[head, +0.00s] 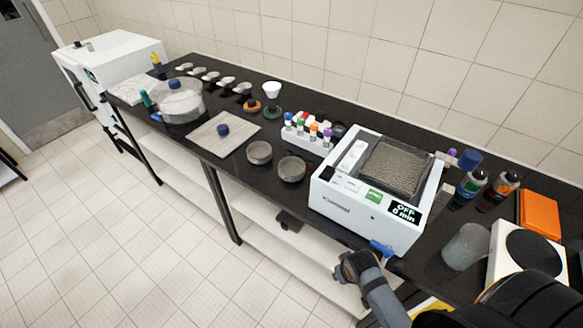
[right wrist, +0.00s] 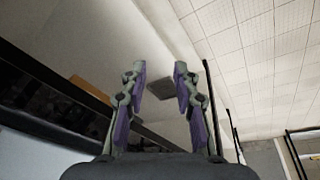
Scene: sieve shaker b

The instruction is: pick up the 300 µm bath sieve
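Two round, shallow grey sieves stand on the black bench in the head view: a left sieve (head: 259,153) and a right sieve (head: 291,169), left of the white bath (head: 366,212). I cannot read any mesh size, so I cannot tell which is the 300 µm one. A grey mesh basket (head: 395,167) sits in the bath, whose display reads OFF, 0 min. My right gripper (head: 350,265) is below the bench's front edge, apart from the sieves. The right wrist view shows its fingers (right wrist: 160,85) spread and empty. My left gripper is not in view.
A rack of coloured-cap bottles (head: 308,138) stands behind the right sieve. A pale board (head: 218,138) with a blue-capped item lies left of the sieves. A blue part (head: 381,249) juts from the bath's front. A lower white shelf (head: 270,268) runs under the bench.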

